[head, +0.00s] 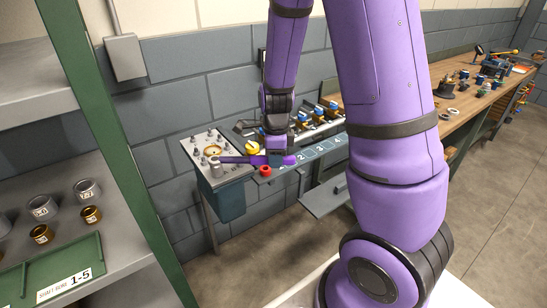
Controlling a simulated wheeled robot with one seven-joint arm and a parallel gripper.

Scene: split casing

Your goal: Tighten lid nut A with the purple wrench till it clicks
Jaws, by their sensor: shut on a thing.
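The purple wrench (240,159) lies roughly level, its left end over the lid of the split casing. My gripper (279,153) points down and is shut on the wrench near its right end. The casing has a pale flat lid (234,173) on a dark teal body (228,201). Several small nuts or studs stand around the lid's edge, with a brass-coloured ring (212,152) near the middle.
A red round part (265,170) sits right of the casing, by a numbered strip (320,150). Yellow and blue parts stand on the rack behind. A green-framed shelf (110,130) with metal rings is at left. A wooden bench (460,112) runs along the right. Floor is clear between.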

